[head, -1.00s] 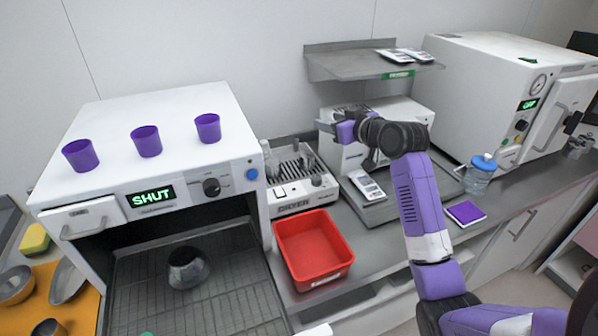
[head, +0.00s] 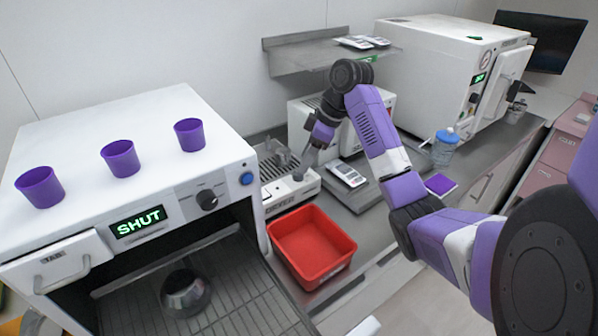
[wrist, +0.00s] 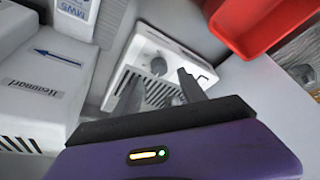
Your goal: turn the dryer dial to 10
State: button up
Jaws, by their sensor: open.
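The dryer (head: 279,199) is a small white unit with a slotted top, behind the red bin. Its front lettering is partly cut off in the head view. It also shows in the wrist view (wrist: 174,52), where a round grey dial (wrist: 158,66) sits on its face. My gripper (head: 300,172) reaches down over the right part of the dryer. In the wrist view my gripper (wrist: 158,82) is open, its two dark fingers pointing at the dryer with the dial between and just beyond their tips. No contact is visible. The dial's setting is too small to read.
A white oven (head: 190,165) with a "SHUT" display stands left, with its own black dial (head: 207,200) and purple cups on top. A red bin (head: 312,245) is in front of the dryer.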

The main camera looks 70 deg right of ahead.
aim_at(298, 176)
jog(key=shift+x, duration=2.35)
grip_shut()
